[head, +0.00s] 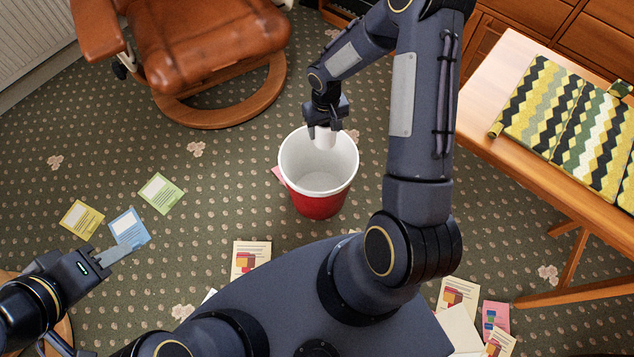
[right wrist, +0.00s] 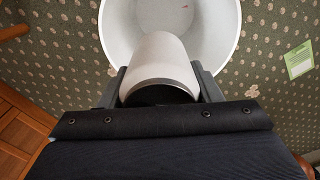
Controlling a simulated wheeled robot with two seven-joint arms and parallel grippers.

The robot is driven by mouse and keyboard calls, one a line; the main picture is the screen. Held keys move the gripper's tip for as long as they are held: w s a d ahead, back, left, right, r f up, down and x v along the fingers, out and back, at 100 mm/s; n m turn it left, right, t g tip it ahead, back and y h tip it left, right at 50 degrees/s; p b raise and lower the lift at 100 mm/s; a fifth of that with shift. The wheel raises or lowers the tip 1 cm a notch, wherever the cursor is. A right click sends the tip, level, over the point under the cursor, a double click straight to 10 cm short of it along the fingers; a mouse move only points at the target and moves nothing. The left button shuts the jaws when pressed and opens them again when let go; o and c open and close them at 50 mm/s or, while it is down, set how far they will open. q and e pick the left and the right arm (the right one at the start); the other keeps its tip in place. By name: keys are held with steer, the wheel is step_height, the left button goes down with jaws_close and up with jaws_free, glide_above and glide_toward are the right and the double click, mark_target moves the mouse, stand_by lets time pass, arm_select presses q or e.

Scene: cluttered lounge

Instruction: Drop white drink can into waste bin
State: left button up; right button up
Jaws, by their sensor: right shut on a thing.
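The white drink can (head: 325,138) is held in my right gripper (head: 323,122), over the far part of the bin's opening in the head view. In the right wrist view the can (right wrist: 160,60) sits between both fingers of the gripper (right wrist: 160,75), its far end pointing towards the bin's inside. The waste bin (head: 318,207), red outside and white inside, stands upright on the carpet; its white inner wall (right wrist: 222,35) surrounds the can in the right wrist view. My left gripper (head: 115,255) is at the lower left, away from the bin; its finger gap is unclear.
A brown leather chair (head: 200,50) stands at the upper left. A wooden table (head: 490,95) with a zigzag-patterned cloth (head: 570,125) is at the right. Cards (head: 160,193) and booklets (head: 250,258) lie on the carpet.

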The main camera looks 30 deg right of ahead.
step_height(320, 180, down, 4)
steer(key=shift+f+b, duration=0.1)
steer(key=shift+b, duration=1.05)
steer(key=o, duration=1)
step_height(320, 180, up, 7)
steer(key=p, duration=0.2)
steer(key=shift+p, duration=0.35)
steer(key=shift+r, duration=0.45)
